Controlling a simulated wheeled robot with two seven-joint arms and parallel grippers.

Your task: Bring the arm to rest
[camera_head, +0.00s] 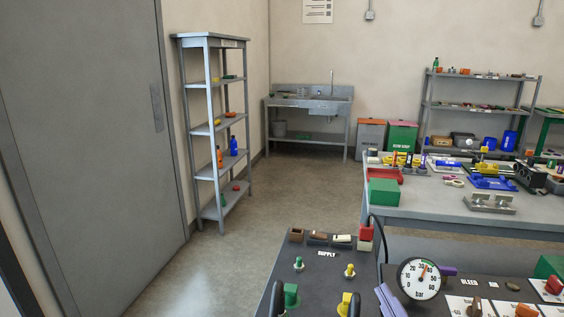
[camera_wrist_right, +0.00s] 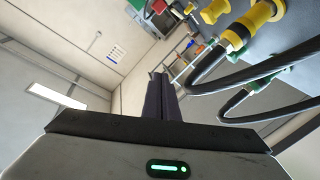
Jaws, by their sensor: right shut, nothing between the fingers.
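My right gripper (camera_head: 387,297) shows at the bottom of the head view, in front of the pressure gauge's left side. Its two purple-grey fingers lie together, shut, with nothing between them. In the right wrist view the shut fingers (camera_wrist_right: 160,98) point up toward the far wall and nothing is held. The rest of the right arm is below the head view's edge. My left gripper is not in view.
A dark cart panel (camera_head: 330,265) carries a round gauge (camera_head: 418,278), green and yellow fittings and black hoses (camera_wrist_right: 240,70) close beside my right gripper. A grey workbench (camera_head: 420,205) stands behind. Floor to the left, before the shelf (camera_head: 212,130), is clear.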

